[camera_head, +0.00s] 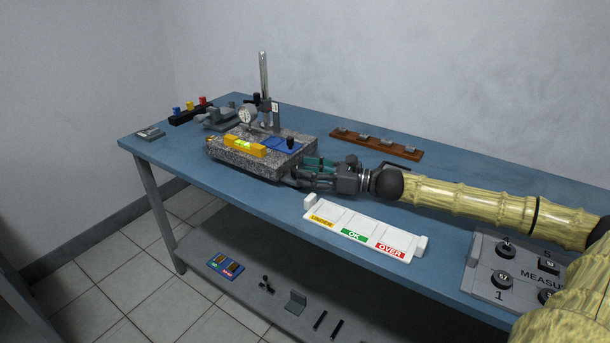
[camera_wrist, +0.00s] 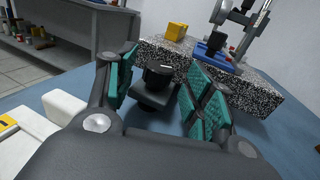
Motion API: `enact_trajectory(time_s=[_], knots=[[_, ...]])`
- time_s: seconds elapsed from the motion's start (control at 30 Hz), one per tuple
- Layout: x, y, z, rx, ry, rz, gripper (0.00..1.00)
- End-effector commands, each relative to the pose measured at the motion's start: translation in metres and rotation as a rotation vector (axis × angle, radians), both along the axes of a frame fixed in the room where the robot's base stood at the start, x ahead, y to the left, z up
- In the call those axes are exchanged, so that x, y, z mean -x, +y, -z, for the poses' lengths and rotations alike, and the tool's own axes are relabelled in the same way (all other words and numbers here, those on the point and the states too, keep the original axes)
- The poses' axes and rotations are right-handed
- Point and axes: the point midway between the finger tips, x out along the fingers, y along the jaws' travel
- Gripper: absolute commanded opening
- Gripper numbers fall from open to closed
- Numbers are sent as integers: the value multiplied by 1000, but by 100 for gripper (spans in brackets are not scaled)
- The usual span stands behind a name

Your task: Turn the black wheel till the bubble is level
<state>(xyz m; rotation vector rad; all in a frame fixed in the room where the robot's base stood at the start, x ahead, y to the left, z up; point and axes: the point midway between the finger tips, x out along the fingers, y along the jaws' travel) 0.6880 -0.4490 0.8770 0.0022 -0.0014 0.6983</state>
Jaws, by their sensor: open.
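The black wheel (camera_wrist: 159,73) shows in the wrist view at the near side of a speckled granite block (camera_wrist: 258,93), standing on a dark mount. My gripper (camera_wrist: 165,80) is open, with one teal-padded finger on each side of the wheel and gaps visible between pads and wheel. In the head view my gripper (camera_head: 294,172) is at the block's right front corner, and I cannot make out the wheel there. A yellow spirit level (camera_head: 244,147) with a green vial lies on the block; the bubble's position is too small to read.
On the block stand a blue plate (camera_head: 284,145) with a black knob and a dial gauge (camera_head: 247,117) on a steel post. A white sorting tray (camera_head: 350,229) marked OK and OVER lies near my arm. A wooden rack (camera_head: 376,145) lies behind.

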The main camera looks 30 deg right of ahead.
Motion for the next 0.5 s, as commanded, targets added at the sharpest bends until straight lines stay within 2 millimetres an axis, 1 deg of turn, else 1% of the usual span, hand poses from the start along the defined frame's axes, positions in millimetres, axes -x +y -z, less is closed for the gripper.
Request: enact_trajectory(time_s=[0.2,0.5], knots=[[-6,5,1,1,-1,-1,52],[-9,8,0,2,1,1,52]])
